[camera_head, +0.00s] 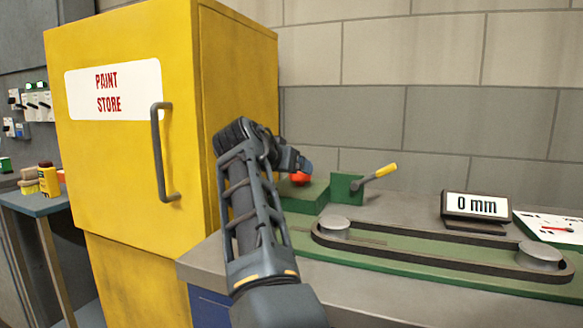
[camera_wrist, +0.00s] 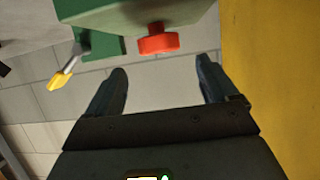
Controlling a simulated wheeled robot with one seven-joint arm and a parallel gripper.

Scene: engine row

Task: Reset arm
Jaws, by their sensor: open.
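My arm reaches up in front of the bench in the head view, with my gripper (camera_head: 300,165) close to a red knob (camera_head: 299,179) on a green block (camera_head: 305,198). In the wrist view my gripper (camera_wrist: 160,84) is open and its two fingers are apart with nothing between them. The red knob (camera_wrist: 158,40) shows just beyond the fingertips, under the green block in this turned picture. I cannot tell whether any finger touches it.
A yellow paint store cabinet (camera_head: 140,190) stands close on the left. A lever with a yellow grip (camera_head: 384,170), a belt around two pulleys (camera_head: 430,255) and a "0 mm" display (camera_head: 476,207) are on the bench. A blue-topped table (camera_head: 40,202) stands far left.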

